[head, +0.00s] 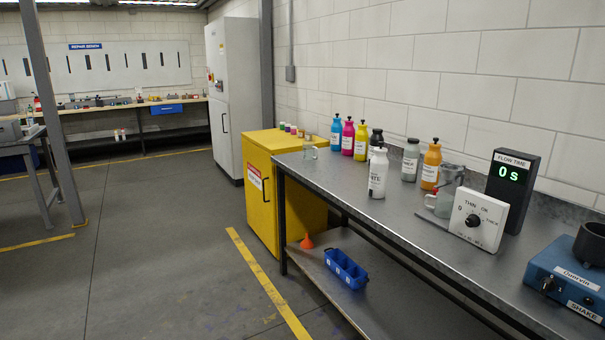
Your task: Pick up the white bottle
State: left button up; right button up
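The white bottle (378,174) stands upright on the grey metal workbench (405,213), near its front edge, with a dark label print on its side. It stands in front of the row of coloured bottles and nothing holds it. Neither of my grippers shows in the head view.
Blue (336,133), magenta (348,137), yellow (361,141), black, grey (410,160) and orange (431,167) bottles stand behind it. Floor in front is clear.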

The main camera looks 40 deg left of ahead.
aim_at(379, 163)
jog(key=u, duration=0.85)
jog(key=z, duration=0.3)
jog(key=i+j+z, duration=0.4)
jog(key=j+z, duration=0.2)
jog(key=i+j+z, duration=0.1)
jog(key=j+z, duration=0.15)
